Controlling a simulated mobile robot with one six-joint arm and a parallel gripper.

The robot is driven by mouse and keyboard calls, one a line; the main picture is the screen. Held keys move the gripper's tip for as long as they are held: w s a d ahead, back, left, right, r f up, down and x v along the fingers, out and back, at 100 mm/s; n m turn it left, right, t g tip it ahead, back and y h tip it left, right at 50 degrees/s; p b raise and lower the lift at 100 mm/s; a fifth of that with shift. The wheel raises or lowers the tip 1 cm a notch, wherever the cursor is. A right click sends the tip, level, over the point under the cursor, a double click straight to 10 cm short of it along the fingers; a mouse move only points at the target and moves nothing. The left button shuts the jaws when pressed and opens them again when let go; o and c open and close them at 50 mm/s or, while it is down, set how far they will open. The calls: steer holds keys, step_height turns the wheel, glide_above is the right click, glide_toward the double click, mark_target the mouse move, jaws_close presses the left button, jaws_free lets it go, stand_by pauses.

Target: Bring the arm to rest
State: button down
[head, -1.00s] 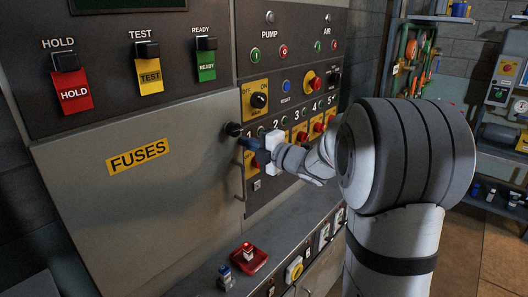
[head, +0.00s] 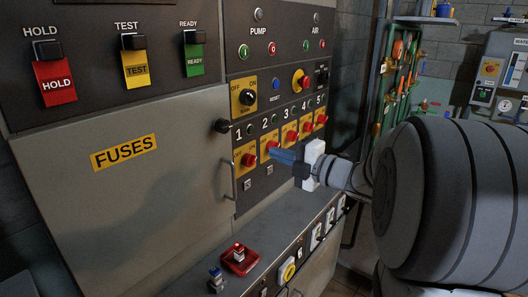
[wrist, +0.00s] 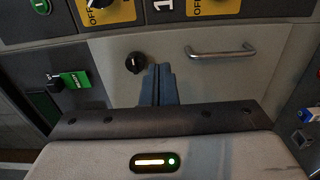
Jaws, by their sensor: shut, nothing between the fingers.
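My gripper (head: 277,156) shows in the head view with its blue fingers pointing left toward the panel, in front of the lower row of red knobs on yellow plates. In the wrist view my gripper (wrist: 159,72) has its two blue fingers together, with nothing between them. Whether the fingertips touch the panel cannot be told. My white and grey arm fills the right side of the head view.
The FUSES door (head: 110,200) is shut, with a black knob (head: 222,126) and a handle (head: 228,182) at its right edge. A ledge (head: 290,224) below carries a red-based item (head: 239,260) and a small blue item (head: 216,279). A tool rack (head: 395,80) stands behind.

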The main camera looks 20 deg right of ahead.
steer(key=s+d+f+m+g+h+p, duration=0.1)
steer(key=s+d+f+m+h, duration=0.15)
steer(key=m+h, duration=0.55)
steer(key=s+d+f+m+g+h, duration=0.2)
steer(key=s+f+m+h, duration=0.3)
steer(key=m, duration=0.6)
steer(key=s+a+f+m+g+y, duration=0.1)
steer(key=s+a+f+m+g, duration=0.2)
steer(key=s, duration=0.5)
steer(key=s+a+f+m+g+y, duration=0.1)
steer(key=s+a+f+m+g, duration=0.2)
steer(key=s, duration=0.5)
steer(key=a+f+g, duration=0.1)
steer(key=a+g, duration=0.1)
steer(key=a, duration=0.1)
steer(key=shift+a+f+m+g+p, duration=0.15)
steer(key=shift+a+m+g+p, duration=0.15)
steer(key=shift+a+p, duration=0.1)
steer(key=shift+d, duration=0.1)
steer(key=c, duration=2.1)
jaws_free()
